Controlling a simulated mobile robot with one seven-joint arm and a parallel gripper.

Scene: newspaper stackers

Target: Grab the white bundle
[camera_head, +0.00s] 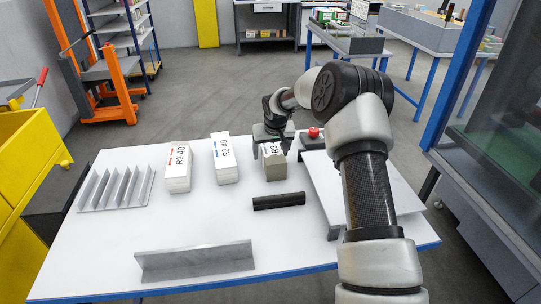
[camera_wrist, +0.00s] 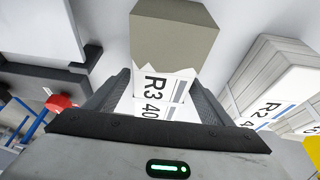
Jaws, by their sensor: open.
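Three bundles stand in a row on the white table (camera_head: 120,240). The left one, marked R9 40 (camera_head: 177,172), is white with a red mark. The middle one, R2 40 (camera_head: 225,162), is white with a blue mark; it also shows at the right of the wrist view (camera_wrist: 265,90). The third, R3 40 (camera_head: 273,168), has grey-beige sides and a white label. My gripper (camera_head: 272,146) is open above the R3 bundle. In the wrist view its fingers (camera_wrist: 160,82) lie either side of the R3 label (camera_wrist: 155,98). Contact cannot be told.
A slotted metal rack (camera_head: 115,190) stands at the left, a black bar (camera_head: 279,201) lies before the R3 bundle, and a metal angle plate (camera_head: 195,262) stands at the front. A red button (camera_head: 313,132) is right of my gripper. Table between rack and angle plate is clear.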

